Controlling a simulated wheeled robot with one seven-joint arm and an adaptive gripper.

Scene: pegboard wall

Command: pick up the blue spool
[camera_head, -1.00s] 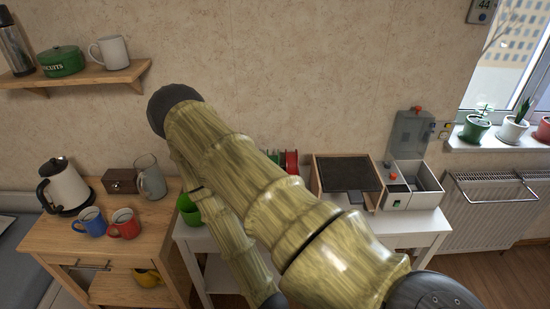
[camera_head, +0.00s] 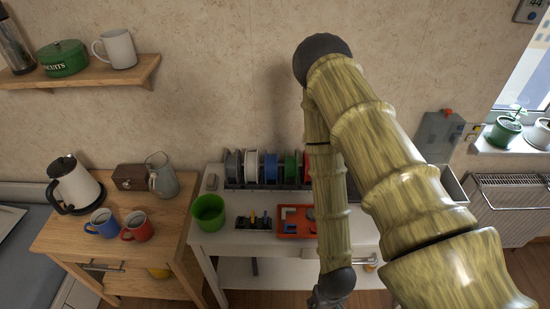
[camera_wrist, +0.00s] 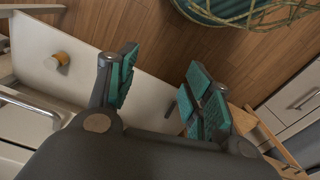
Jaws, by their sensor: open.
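The blue spool (camera_head: 270,168) stands upright in a dark rack (camera_head: 236,185) at the back of the white table. A white spool (camera_head: 251,166) is to its left and a green spool (camera_head: 290,168) to its right. My gripper (camera_head: 332,292) hangs low in front of the table, well below and to the right of the blue spool. In the wrist view my gripper (camera_wrist: 163,75) has its teal-padded fingers spread apart with nothing between them. The blue spool does not show in the wrist view.
A green cup (camera_head: 209,212), a dark holder (camera_head: 253,222) and a red tray (camera_head: 296,222) stand in front of the rack. My arm hides the table's right part. A wooden cart with two mugs (camera_head: 137,226) is at left.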

